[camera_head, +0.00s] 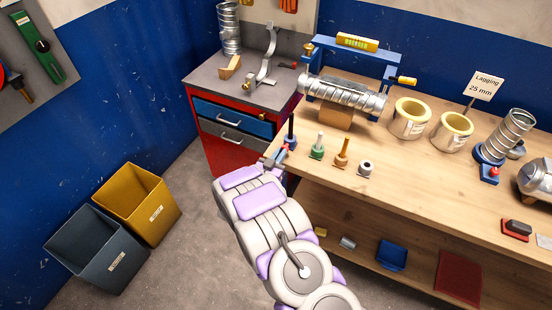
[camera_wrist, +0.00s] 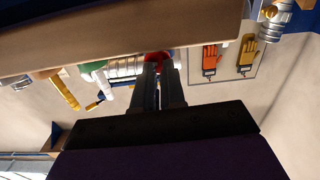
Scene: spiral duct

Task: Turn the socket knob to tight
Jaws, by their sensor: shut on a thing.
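A small red knob (camera_head: 284,149) sits at the near-left corner of the workbench, by the foot of a dark upright post (camera_head: 291,127). My gripper (camera_head: 275,160) reaches this corner from the front left. In the wrist view, the two grey fingers of my gripper (camera_wrist: 159,75) are close together, with the red knob (camera_wrist: 157,56) at their tips. The fingers are shut on it and partly hide it. The knob's markings and turn angle cannot be read in either view.
The wooden bench (camera_head: 400,170) holds green, orange and white-topped tools close right of the post. A spiral duct (camera_head: 343,92) lies behind on a wooden block. A red drawer cabinet (camera_head: 232,150) stands left of the bench. Yellow (camera_head: 140,205) and grey (camera_head: 95,255) bins stand on the floor.

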